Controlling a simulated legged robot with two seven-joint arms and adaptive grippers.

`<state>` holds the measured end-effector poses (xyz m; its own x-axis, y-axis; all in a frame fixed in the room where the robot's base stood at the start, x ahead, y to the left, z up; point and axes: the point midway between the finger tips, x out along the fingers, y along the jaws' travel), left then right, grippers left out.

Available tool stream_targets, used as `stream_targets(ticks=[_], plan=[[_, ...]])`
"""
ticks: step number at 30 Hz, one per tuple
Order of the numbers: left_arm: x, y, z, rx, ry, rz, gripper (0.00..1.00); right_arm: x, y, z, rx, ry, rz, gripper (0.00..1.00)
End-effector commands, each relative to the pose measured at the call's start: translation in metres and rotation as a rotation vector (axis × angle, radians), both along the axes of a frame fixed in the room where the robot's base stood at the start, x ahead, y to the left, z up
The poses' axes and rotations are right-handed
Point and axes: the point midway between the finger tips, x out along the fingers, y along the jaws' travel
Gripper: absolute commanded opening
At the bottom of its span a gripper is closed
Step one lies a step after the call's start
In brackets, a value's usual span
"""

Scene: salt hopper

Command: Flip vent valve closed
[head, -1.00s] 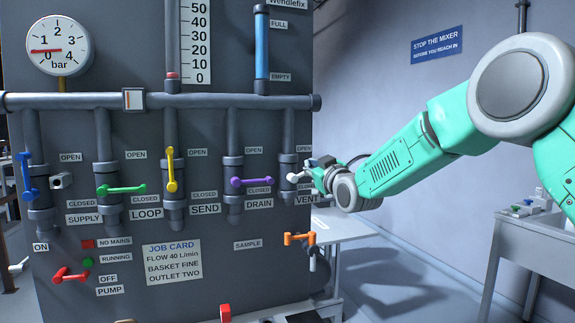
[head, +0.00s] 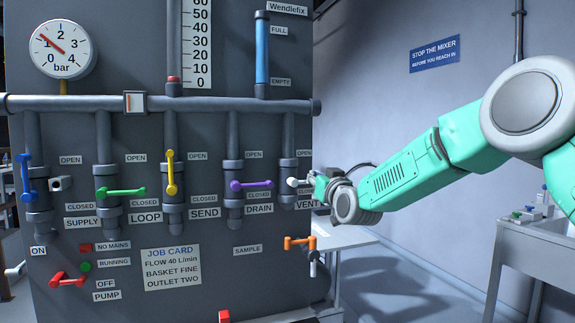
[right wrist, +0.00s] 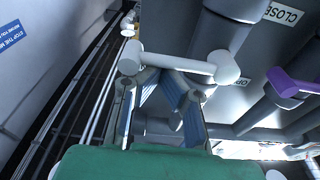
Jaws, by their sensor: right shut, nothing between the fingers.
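The white vent valve handle (head: 297,182) is at the right edge of the grey panel, beside the VENT label (head: 307,205). It lies about level, with its round hub end to the left. In the right wrist view the white handle (right wrist: 175,63) crosses just beyond my fingers. My right gripper (head: 313,183) is shut and empty at the handle's right end. In the right wrist view the fingertips (right wrist: 163,80) are close under the handle and partly hidden by it; I cannot tell whether they touch. My left gripper is not in view.
The purple drain handle (head: 251,184) is left of the vent, and the orange sample handle (head: 300,242) is below. The yellow send handle (head: 170,172) stands upright. A pressure gauge (head: 61,48) is at top left. A table (head: 345,238) stands behind.

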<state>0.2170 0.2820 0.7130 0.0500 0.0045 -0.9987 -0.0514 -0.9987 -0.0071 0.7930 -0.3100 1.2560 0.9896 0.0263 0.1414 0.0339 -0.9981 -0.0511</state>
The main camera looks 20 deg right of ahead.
Motion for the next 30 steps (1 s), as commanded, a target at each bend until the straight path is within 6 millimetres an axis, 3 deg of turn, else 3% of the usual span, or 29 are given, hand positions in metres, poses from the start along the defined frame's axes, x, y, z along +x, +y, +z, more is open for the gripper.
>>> stream_targets(ticks=[11,14,18,21,30], plan=[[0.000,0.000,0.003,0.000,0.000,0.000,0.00,0.001,-0.001,0.001,-0.001,0.006,-0.001,0.00],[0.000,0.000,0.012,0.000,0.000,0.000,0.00,0.001,0.000,0.015,-0.001,0.004,-0.001,0.00],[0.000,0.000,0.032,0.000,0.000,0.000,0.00,0.003,0.000,0.047,-0.001,0.000,-0.001,0.00],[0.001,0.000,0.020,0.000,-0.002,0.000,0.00,-0.019,-0.001,0.034,-0.001,0.003,-0.001,0.00],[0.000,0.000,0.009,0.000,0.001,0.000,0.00,-0.074,-0.003,0.026,-0.001,0.002,-0.001,0.00]])
